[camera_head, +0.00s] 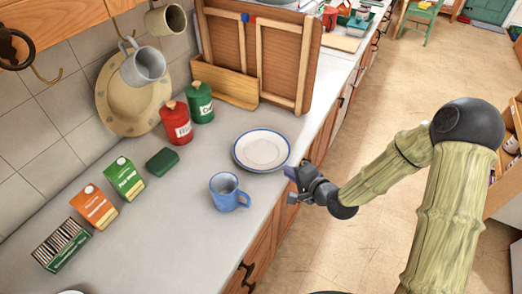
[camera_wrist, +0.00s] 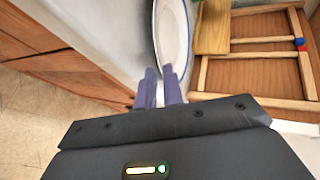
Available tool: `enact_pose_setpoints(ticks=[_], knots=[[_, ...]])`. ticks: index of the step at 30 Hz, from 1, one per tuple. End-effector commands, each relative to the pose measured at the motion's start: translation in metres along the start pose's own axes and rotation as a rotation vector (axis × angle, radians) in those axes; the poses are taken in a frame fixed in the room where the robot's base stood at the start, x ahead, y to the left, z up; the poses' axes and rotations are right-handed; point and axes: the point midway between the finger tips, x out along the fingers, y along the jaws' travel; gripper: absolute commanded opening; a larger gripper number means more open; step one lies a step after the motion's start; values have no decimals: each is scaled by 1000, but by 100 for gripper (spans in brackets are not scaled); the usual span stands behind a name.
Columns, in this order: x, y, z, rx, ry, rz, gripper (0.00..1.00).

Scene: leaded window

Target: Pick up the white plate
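The white plate (camera_head: 262,150) with a blue rim lies flat on the counter, to the right of the green canister. In the wrist view, part of the plate (camera_wrist: 174,35) shows at the top, just ahead of the fingertips. My gripper (camera_head: 289,184) is at the counter's front edge, close to the plate's near right rim. In the wrist view, the two purple fingers of my gripper (camera_wrist: 159,74) stand a narrow gap apart, with nothing visibly held. The plate's near rim appears close to that gap; I cannot tell whether they touch.
A blue mug (camera_head: 226,192) stands left of my gripper, near the plate. Red (camera_head: 176,122) and green (camera_head: 200,102) canisters and a wooden rack (camera_head: 236,88) stand behind the plate. Cartons (camera_head: 124,178) stand at the left. The floor (camera_head: 400,80) right of the counter is open.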

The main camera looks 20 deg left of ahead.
Motion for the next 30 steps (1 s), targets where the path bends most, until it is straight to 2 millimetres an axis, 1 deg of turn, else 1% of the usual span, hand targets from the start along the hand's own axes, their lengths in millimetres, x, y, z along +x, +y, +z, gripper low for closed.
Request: enact_pose_setpoints(ticks=[4, 12, 15, 23, 30], knots=[[7, -2, 0, 0, -1, 0, 9], [44, -3, -2, -1, -2, -1, 9], [51, -2, -3, 0, 1, -1, 9], [51, -1, -4, 1, 4, -1, 9], [52, -2, -2, -1, -1, -1, 9]])
